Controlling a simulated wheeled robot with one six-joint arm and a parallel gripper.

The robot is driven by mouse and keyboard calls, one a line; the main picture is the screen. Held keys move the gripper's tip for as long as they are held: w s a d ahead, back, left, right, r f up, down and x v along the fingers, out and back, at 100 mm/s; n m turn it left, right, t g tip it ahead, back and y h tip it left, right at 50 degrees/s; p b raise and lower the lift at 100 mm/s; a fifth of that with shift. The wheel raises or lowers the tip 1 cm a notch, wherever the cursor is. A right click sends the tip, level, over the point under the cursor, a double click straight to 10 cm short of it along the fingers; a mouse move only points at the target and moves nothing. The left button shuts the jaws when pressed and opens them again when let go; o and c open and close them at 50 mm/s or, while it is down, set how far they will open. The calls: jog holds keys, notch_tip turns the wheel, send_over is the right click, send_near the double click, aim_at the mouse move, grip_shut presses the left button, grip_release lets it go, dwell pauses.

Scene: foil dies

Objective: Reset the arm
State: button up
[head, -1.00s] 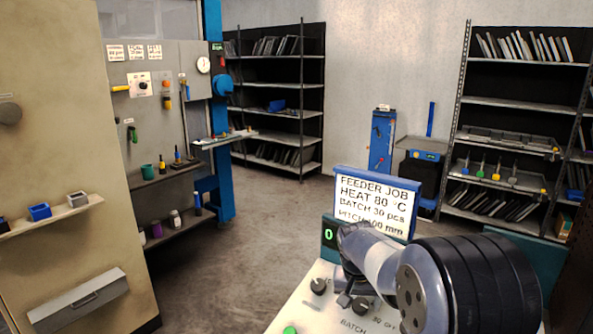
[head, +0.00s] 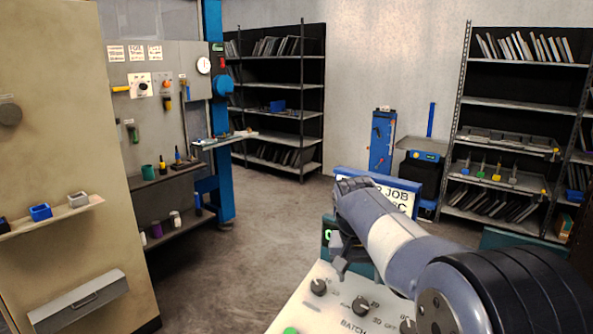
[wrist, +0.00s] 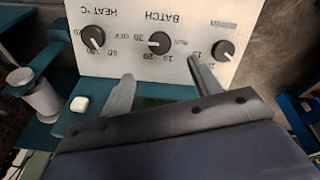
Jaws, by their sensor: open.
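My gripper (wrist: 160,90) is open and empty in the wrist view, its two grey fingers apart over the edge of the control panel (wrist: 115,50). In the head view my gripper (head: 340,258) hangs above the back of the same panel (head: 318,290), in front of the job sign (head: 403,192). My arm covers much of the sign. The panel has several black knobs: the HEAT knob (wrist: 93,37), the BATCH knob (wrist: 159,42) and a third knob (wrist: 223,49). No object is between the fingers.
Shelving racks (head: 510,100) and a tool board (head: 150,90) stand farther off. The floor (head: 225,270) between is clear.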

aim_at(359, 306)
jog(key=x, duration=1)
jog(key=shift+w+d+f, duration=0.1)
jog(key=shift+d+f, duration=0.05)
jog(key=shift+f, duration=0.2)
jog(key=shift+w+n, duration=0.1)
jog(key=shift+n, duration=0.2)
jog(key=n+p, duration=0.1)
jog(key=n, duration=0.4)
jog(key=shift+h, duration=0.3)
jog(key=n+p, duration=0.1)
jog(key=n, duration=1)
jog(key=shift+h, duration=0.4)
jog(key=n, duration=0.5)
jog(key=shift+s+f+n+t, duration=0.1)
jog(key=shift+s+n+t, duration=0.1)
jog(key=shift+n+t, duration=0.2)
jog(key=shift+s+a, duration=0.1)
jog(key=shift+a, duration=0.2)
